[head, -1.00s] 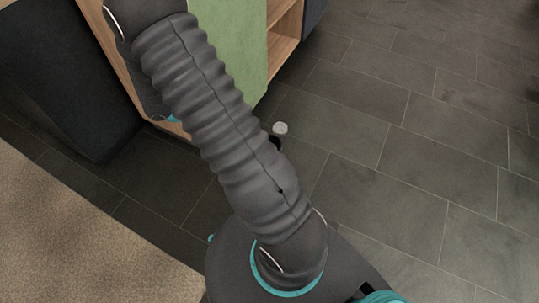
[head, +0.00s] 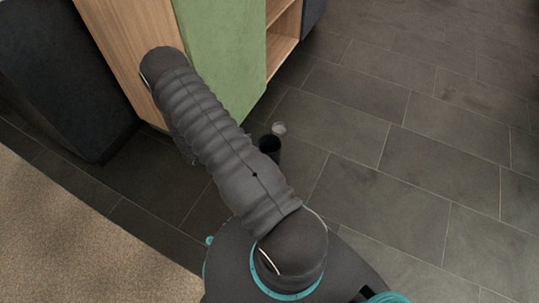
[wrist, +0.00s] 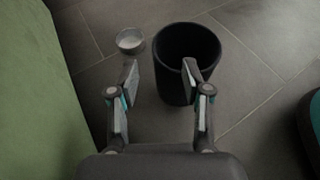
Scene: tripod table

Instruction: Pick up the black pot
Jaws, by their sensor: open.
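The black pot (wrist: 174,82) stands upright on the tiled floor in the wrist view, a tall dark cylinder with an open round top. In the head view only its top (head: 269,144) shows beside my arm, which hides part of it. My gripper (wrist: 160,75) is open and empty in the wrist view. Its right finger overlaps the pot in the picture, and its left finger lies left of the pot. I cannot tell how far above the pot the fingers are. The gripper is hidden in the head view.
A small round container with a pale top (wrist: 130,40) stands just left of the pot; it also shows in the head view (head: 279,128). A cabinet with a green panel (head: 222,50) stands close by. Open tiled floor (head: 430,150) lies to the right.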

